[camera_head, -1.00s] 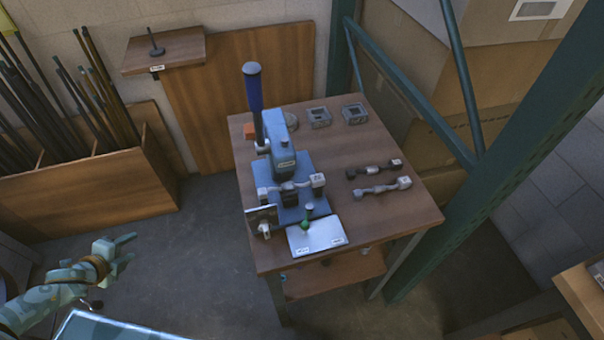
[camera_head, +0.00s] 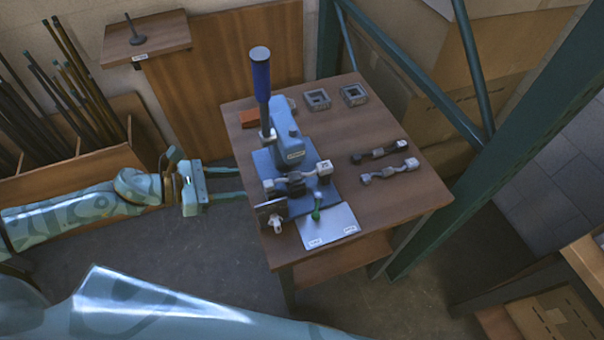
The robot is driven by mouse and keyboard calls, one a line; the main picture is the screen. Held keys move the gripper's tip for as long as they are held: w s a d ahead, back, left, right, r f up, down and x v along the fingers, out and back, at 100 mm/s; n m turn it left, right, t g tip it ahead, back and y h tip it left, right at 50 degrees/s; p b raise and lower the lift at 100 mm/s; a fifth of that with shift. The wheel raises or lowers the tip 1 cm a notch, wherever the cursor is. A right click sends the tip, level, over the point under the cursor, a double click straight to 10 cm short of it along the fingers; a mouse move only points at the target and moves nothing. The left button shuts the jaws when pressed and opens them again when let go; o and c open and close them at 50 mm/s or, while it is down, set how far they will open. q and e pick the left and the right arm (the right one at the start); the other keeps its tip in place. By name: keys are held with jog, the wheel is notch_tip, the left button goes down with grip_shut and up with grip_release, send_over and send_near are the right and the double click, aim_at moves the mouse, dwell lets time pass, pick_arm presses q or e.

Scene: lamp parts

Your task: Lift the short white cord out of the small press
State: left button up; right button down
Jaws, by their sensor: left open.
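The small blue press (camera_head: 290,137) stands on the wooden table, with its dark blue lever upright. A short whitish-grey cord (camera_head: 295,178) lies across the front of the press, with a white block-shaped end (camera_head: 323,169) at its right. I cannot tell how firmly it sits there. My left gripper (camera_head: 243,183) is open and empty, left of the press by the table's left edge. Its two fingers point right toward the cord, with a gap between them and it. My right gripper is not in view.
A dark cord (camera_head: 379,152) and a grey-white cord (camera_head: 388,171) lie on the table right of the press. Two grey square frames (camera_head: 317,99) sit at the back. A green post stands right.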

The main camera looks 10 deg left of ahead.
aim_at(268, 183)
pick_arm(q)
jog(key=x, duration=0.8)
jog(key=shift+d+f+p, duration=0.2)
jog(key=shift+d+p, duration=0.05)
jog(key=shift+p, duration=0.15)
jog(key=shift+s, duration=0.1)
grip_shut()
